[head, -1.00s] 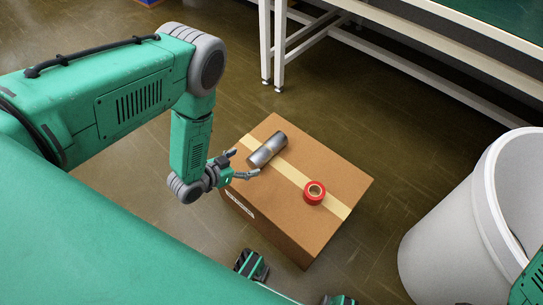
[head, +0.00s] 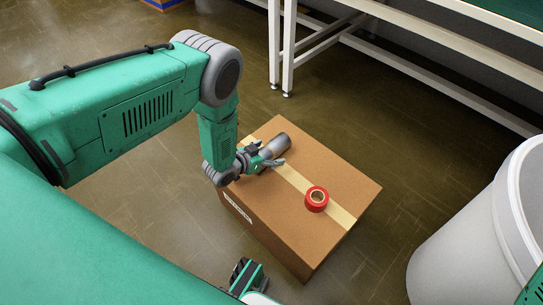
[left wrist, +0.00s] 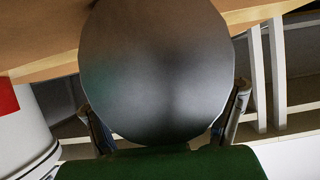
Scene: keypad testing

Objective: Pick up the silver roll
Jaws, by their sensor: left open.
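The silver roll (head: 275,146) lies on its side on top of a cardboard box (head: 322,176), near the box's far left part. My left gripper (head: 267,158) is open at the near end of the roll and partly hides it. In the left wrist view the round end of the silver roll (left wrist: 155,70) fills the middle, with one finger of the left gripper (left wrist: 165,118) at each lower side of it. I cannot tell whether the fingers touch it. My right gripper does not show.
A red tape roll (head: 316,199) sits on the box to the right of the silver roll. A large pale bin (head: 465,245) stands at the right. A white-framed table (head: 400,66) stands behind, and the floor between is clear.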

